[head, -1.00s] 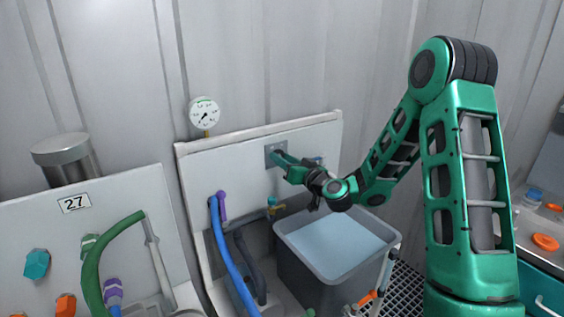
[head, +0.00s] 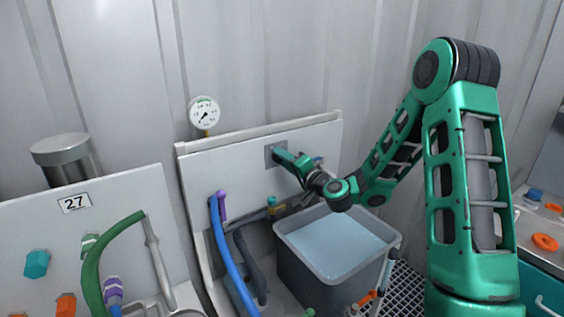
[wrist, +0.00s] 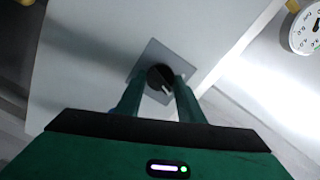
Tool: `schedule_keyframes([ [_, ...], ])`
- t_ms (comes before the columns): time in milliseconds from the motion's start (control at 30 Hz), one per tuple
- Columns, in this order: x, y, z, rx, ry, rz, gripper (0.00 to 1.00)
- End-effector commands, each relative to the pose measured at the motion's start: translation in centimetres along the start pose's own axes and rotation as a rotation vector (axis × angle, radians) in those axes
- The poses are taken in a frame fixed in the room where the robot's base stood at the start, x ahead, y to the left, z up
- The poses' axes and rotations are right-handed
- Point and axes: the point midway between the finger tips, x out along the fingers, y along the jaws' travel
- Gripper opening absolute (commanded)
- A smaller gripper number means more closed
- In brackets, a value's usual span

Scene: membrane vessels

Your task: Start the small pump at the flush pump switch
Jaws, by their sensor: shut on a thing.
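The flush pump switch is a black round knob (wrist: 160,78) with a pale mark, on a square grey plate (wrist: 158,54) fixed to a white upright panel (head: 230,150). In the head view the plate (head: 270,153) shows, while the knob is hidden by my gripper. My gripper (head: 277,152) reaches to the panel from the right. In the wrist view its two green fingers (wrist: 160,84) stand on either side of the knob, shut on it. The small pump itself cannot be made out.
A pressure gauge (head: 204,113) stands above the panel's top edge. A grey tank of pale liquid (head: 310,268) stands below my arm. Blue (head: 226,250) and green (head: 92,265) hoses are to the left. A panel marked 27 (head: 125,190) is at the far left.

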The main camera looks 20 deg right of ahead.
Motion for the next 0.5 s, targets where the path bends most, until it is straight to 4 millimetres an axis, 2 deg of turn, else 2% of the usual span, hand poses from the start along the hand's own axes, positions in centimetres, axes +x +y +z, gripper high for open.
schedule_keyframes([
  [200, -0.07, 0.29, -0.15, 0.118, 0.003, 0.005, 0.12],
  [500, -0.08, 0.35, -0.16, 0.192, 0.004, 0.006, 0.12],
])
